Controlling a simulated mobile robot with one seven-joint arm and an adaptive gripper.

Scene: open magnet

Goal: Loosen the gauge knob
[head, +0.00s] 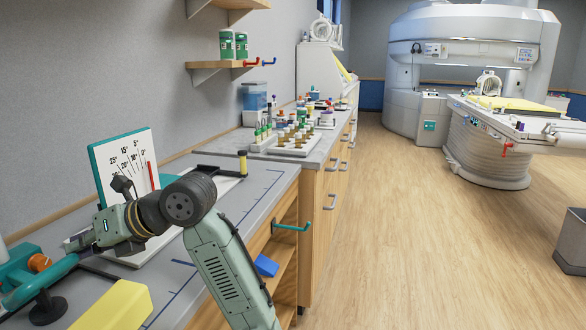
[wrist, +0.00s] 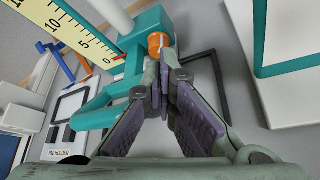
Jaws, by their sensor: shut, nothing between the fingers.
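The orange knob (head: 39,263) sits on a teal gauge body (head: 22,278) at the left edge of the head view. In the wrist view the orange knob (wrist: 157,41) is at top centre, on the teal gauge body (wrist: 152,22) beside a yellow ruler scale (wrist: 68,28) with a red pointer near 0. My gripper (head: 72,243) is low over the bench, close to the knob. In the wrist view my gripper (wrist: 164,72) has its fingertips together and empty, just below the knob and overlapping its lower edge. I cannot tell whether they touch it.
A white angle-scale board (head: 127,165) with a teal frame stands behind my arm. A yellow block (head: 112,306) lies at the front of the bench. A teal loop handle (wrist: 95,113) is left of my fingers. Racks of vials (head: 292,140) stand farther along the counter.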

